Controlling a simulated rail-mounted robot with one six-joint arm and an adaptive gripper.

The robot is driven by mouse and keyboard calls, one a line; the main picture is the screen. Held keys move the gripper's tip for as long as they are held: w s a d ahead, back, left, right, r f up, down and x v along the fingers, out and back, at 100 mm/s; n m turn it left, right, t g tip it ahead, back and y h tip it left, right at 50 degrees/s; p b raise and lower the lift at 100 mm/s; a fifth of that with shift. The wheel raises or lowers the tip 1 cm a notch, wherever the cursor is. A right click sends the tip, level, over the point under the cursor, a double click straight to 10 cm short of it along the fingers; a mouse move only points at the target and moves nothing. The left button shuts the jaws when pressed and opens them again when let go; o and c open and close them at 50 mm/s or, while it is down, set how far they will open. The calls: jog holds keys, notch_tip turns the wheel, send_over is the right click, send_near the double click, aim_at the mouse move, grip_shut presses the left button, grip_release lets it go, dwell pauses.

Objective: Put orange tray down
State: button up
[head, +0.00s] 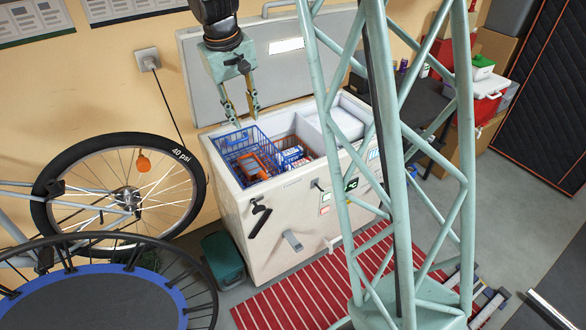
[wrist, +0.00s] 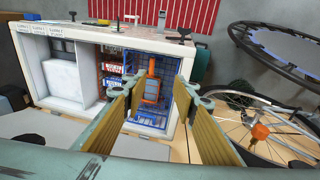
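The orange tray (head: 262,161) lies in the blue wire basket (head: 227,141) at the left end of the open chest freezer. It also shows in the wrist view (wrist: 152,90), between my fingers but farther away. My gripper (head: 242,116) hangs above the basket with its fingers pointing down. The fingers are spread apart, with nothing held between them. In the wrist view, the gripper (wrist: 154,90) shows a clear gap between its two wooden-coloured fingers. The freezer's front rim hides part of the tray in the head view.
Blue and red packages (head: 293,157) lie beside the basket. The freezer lid (head: 285,62) stands open behind. A bicycle wheel (head: 125,190) and a trampoline (head: 95,300) are at the left. A red striped mat (head: 290,300) lies in front of the freezer (head: 280,225).

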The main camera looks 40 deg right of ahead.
jog(key=s+a+r+t, duration=0.1)
jog(key=s+a+r, duration=0.3)
jog(key=s+r, duration=0.55)
jog(key=s+a+r, duration=0.4)
jog(key=s+r, duration=0.3)
jog(key=s, duration=0.5)
jog(key=s+a+y, duration=0.1)
jog(key=s+a, duration=0.1)
jog(key=s, duration=0.9)
jog(key=s+a+r+t, duration=0.1)
jog(key=s+a, duration=0.2)
jog(key=s, duration=0.8)
jog(key=shift+a+n+t+y, duration=0.2)
jog(key=shift+n+t+y, duration=0.1)
jog(key=shift+y, duration=0.1)
jog(key=shift+r, duration=0.1)
